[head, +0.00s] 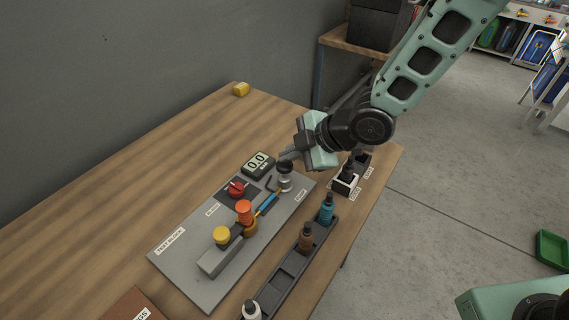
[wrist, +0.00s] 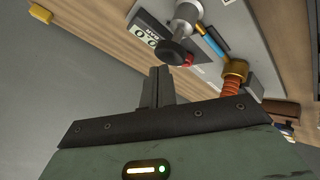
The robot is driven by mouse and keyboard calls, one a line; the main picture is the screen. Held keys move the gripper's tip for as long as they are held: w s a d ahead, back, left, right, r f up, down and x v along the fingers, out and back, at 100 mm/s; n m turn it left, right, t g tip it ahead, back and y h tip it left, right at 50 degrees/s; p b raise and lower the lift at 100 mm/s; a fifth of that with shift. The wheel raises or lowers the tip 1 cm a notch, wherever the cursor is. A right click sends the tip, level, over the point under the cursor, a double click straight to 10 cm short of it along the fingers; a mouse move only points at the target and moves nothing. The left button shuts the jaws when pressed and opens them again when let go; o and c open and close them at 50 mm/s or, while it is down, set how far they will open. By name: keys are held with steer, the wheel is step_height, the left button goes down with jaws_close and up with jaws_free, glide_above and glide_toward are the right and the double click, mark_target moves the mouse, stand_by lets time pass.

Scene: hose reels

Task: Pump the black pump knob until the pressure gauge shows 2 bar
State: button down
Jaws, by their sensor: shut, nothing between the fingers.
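The black pump knob (head: 286,165) sits on top of a silver pump cylinder (head: 285,183) at the far end of the grey test-block plate (head: 180,262). It also shows in the wrist view (wrist: 170,52), just beyond my fingertips. The pressure gauge (head: 257,163) beside the pump reads 0.0; part of it shows in the wrist view (wrist: 145,32). My gripper (head: 285,156) is shut and empty, right by the knob. In the wrist view its fingertips (wrist: 159,71) are close below the knob; I cannot tell whether they touch it.
A dark rack (head: 276,279) with bottles lies to the right.

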mark_target(290, 165)
steer(key=shift+f+b, duration=1.25)
steer(key=shift+f, duration=0.05)
stand_by(1.1)
steer(key=shift+r, duration=0.15)
steer(key=shift+r+p, duration=1.4)
steer(key=shift+r, duration=0.15)
steer(key=shift+r+p, duration=2.15)
steer(key=shift+r, duration=0.4)
stand_by(1.3)
